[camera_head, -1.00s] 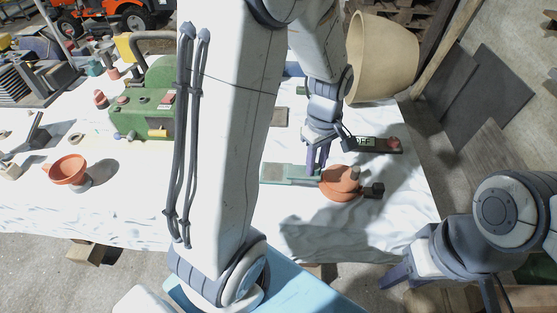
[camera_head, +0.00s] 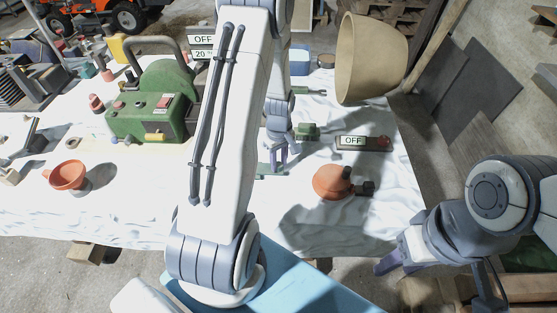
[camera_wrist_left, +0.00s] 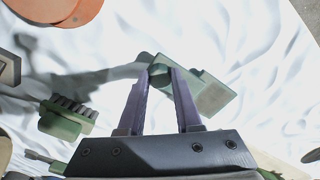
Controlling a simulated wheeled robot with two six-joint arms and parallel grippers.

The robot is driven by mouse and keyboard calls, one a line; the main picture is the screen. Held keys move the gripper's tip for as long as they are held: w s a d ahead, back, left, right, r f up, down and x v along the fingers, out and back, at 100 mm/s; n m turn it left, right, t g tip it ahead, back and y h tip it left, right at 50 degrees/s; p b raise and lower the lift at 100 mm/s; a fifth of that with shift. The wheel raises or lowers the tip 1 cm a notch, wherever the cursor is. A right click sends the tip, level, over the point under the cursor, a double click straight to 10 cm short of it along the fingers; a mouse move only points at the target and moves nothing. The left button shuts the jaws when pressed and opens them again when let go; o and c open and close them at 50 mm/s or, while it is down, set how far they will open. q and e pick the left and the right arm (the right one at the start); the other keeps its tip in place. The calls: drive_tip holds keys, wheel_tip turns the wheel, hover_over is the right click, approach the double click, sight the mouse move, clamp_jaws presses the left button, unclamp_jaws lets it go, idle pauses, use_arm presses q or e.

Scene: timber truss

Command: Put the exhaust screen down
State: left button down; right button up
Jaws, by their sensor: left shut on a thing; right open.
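The exhaust screen is a small green piece with a grey flat face. It shows in the left wrist view (camera_wrist_left: 211,94), its narrow end between the fingertips. In the head view only a green sliver of it (camera_head: 264,170) shows beside my left arm. My left gripper (camera_head: 279,164) is shut on it over the white cloth; I cannot tell whether the piece touches the cloth. The fingers also show in the left wrist view (camera_wrist_left: 160,78). My right gripper (camera_head: 388,264) is open and empty, off the table's front right edge.
An orange round part (camera_head: 331,182) lies right of my left gripper. A green brush (camera_wrist_left: 66,118) and an OFF-marked device (camera_head: 362,143) are close by. A green machine (camera_head: 150,105) and an orange funnel (camera_head: 67,175) stand left. A large tan pot (camera_head: 372,60) is behind. Bare cloth (camera_head: 290,215) lies in front.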

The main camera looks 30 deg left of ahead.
use_arm(q)
drive_tip(key=shift+f, duration=0.3)
drive_tip(key=shift+f, duration=0.2)
drive_tip(key=c, duration=0.6)
unclamp_jaws()
